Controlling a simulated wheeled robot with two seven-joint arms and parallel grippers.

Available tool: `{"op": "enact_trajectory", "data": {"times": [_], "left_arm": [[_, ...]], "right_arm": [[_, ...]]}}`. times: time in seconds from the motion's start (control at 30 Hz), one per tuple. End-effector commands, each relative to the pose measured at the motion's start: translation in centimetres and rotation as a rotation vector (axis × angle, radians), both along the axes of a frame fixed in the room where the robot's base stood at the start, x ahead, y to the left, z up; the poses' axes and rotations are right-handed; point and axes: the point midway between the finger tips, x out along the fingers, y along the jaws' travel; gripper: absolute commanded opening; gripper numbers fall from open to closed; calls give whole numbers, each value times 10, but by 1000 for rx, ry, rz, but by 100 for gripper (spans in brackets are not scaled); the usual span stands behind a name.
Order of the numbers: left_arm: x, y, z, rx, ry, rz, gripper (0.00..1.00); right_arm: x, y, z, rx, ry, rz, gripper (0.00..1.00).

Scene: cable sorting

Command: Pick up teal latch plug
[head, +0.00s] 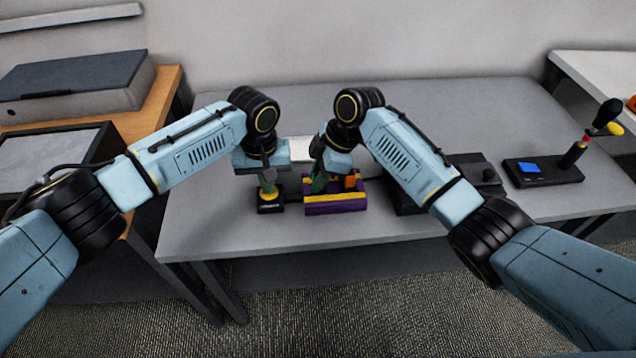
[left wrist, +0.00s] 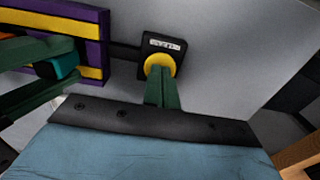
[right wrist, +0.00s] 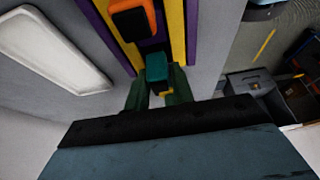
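The teal latch plug (right wrist: 156,67) stands in the purple and yellow tray (head: 336,209), below an orange block in the right wrist view. It also shows in the left wrist view (left wrist: 67,65). My right gripper (right wrist: 158,84) has its green fingers on both sides of the plug, apparently touching it. My left gripper (left wrist: 160,74) has its fingers together, tips at the yellow round button (left wrist: 160,63) on a small black base (head: 270,207). The fingers partly hide the button. In the head view the plug is mostly hidden by my right gripper.
The orange block (right wrist: 133,18) is close to the teal plug. A pale shallow tray (right wrist: 50,50) lies behind. A black device (head: 475,172) and a black board with a blue patch (head: 545,170) stand right. The table's front left (head: 215,215) is clear.

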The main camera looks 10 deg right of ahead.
Motion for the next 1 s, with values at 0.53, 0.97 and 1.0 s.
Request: {"op": "enact_trajectory", "data": {"times": [0.53,0.97,1.0], "left_arm": [[-1,0,-1,1,2,0,0],[-1,0,-1,1,2,0,0],[-1,0,-1,1,2,0,0]], "right_arm": [[1,0,15,1,-5,-1,0],[1,0,92,0,-3,0,0],[1,0,95,0,-3,0,0]]}}
